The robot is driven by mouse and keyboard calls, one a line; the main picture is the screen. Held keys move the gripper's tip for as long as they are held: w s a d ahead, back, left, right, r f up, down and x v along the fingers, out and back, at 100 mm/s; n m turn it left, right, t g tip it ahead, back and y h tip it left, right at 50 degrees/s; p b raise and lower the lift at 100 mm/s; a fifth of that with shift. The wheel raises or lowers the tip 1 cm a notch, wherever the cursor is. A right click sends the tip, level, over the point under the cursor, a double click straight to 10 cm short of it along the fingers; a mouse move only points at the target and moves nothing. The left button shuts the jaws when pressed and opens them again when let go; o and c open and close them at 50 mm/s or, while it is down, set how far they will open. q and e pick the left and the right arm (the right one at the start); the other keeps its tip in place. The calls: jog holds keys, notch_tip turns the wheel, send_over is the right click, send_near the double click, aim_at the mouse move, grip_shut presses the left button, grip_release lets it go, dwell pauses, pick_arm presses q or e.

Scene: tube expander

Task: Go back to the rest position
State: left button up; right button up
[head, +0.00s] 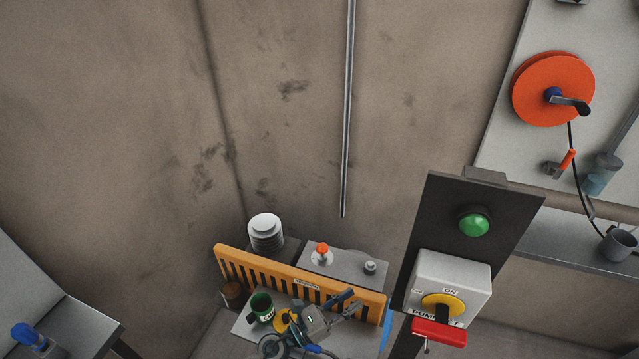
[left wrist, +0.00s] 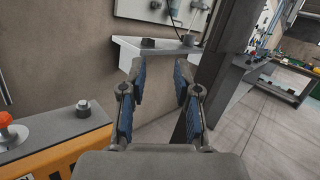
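My left gripper (head: 347,303) is at the bottom middle of the head view, above the orange slatted guard (head: 232,262). In the left wrist view its two blue-padded fingers (left wrist: 159,72) stand apart with nothing between them. It is empty and touches nothing that I can see. My right gripper is in neither view.
A dark post panel with a green button (head: 474,223) and a yellow pump switch (head: 442,305) stands right of my left gripper. A red knob (head: 322,249) sits behind the guard. A shelf (head: 570,240) is at right.

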pick_arm(q)
jog(key=w+a+n+t+y, duration=0.3)
jog(key=a+n+t+y, duration=0.95)
jog(key=n, duration=0.75)
jog(key=s+a+f+n+g+y, duration=0.3)
jog(key=a+f+n+g, duration=0.1)
jog(key=a+f+n, duration=0.35)
jog(key=s+a+f+n+g+y, duration=0.35)
jog(key=a+f+n+g, duration=0.2)
jog(key=a+n, duration=0.35)
jog(key=s+f+n+g+h, duration=0.1)
jog(key=s+f+n+g, duration=0.35)
jog(key=s, duration=0.55)
jog(key=s+f+n+g, duration=0.3)
jog(key=s+f+g, duration=0.25)
jog(key=s, duration=0.45)
jog(key=s+f+x, duration=0.1)
jog(key=s+x, duration=0.2)
jog(key=x, duration=1.2)
jog(key=s+a+f, duration=0.1)
jog(key=s+f, duration=0.2)
jog(key=f, duration=0.5)
jog(key=s+f+g, duration=0.1)
jog(key=s+f, duration=0.3)
jog(key=f, duration=0.5)
jog(key=shift+s+a+f, duration=0.35)
jog(key=shift+a, duration=0.05)
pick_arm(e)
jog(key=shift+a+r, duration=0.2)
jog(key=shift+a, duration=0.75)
